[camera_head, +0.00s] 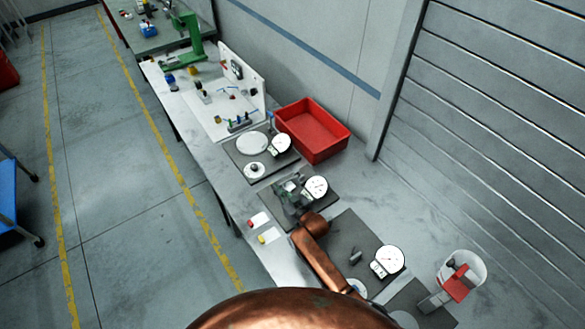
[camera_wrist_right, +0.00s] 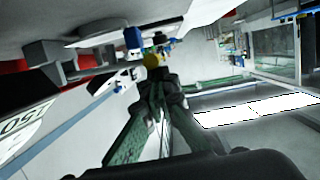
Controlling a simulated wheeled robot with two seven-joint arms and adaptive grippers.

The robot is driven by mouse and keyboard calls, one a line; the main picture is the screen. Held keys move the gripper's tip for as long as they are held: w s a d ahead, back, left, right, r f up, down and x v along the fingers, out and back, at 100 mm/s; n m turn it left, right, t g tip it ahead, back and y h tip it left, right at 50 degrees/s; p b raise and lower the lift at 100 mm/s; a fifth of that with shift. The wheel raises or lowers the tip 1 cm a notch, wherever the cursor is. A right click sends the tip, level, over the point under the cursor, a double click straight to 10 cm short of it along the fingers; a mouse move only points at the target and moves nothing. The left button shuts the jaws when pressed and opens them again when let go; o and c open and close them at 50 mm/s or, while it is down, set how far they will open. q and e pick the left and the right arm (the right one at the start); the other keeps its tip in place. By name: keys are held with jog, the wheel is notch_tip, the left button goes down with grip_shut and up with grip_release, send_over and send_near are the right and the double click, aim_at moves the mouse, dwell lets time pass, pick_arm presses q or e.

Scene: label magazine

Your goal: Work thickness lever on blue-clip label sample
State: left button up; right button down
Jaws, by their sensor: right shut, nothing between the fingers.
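My right gripper (camera_head: 288,188) is over a dark plate (camera_head: 326,205) beside a round white dial gauge (camera_head: 316,188). Its dark green fingers (camera_wrist_right: 160,92) are shut with nothing between them. The gripper covers part of the gauge stand, so the lever cannot be made out and contact cannot be told. Two label samples lie on the table edge nearby, one with a red clip (camera_head: 251,223) and one with a yellow clip (camera_head: 262,239). I cannot make out a blue-clip sample in the head view. My left gripper is not in view.
Other dial gauges stand on dark plates, one farther back (camera_head: 281,144) and one nearer (camera_head: 388,261). A red bin (camera_head: 313,130) stands behind the table. A white board with small parts (camera_head: 222,108) is farther back. A white bucket (camera_head: 468,267) stands at the right.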

jog(key=shift+r+p, duration=0.4)
jog(key=shift+r, duration=0.1)
jog(key=s+d+r+p, duration=0.1)
jog(key=s+d+r, duration=0.4)
jog(key=s, duration=0.3)
jog(key=shift+s+r+p, duration=0.2)
jog(key=shift+s+p, duration=0.05)
jog(key=shift+p, duration=0.05)
jog(key=shift+f, duration=0.1)
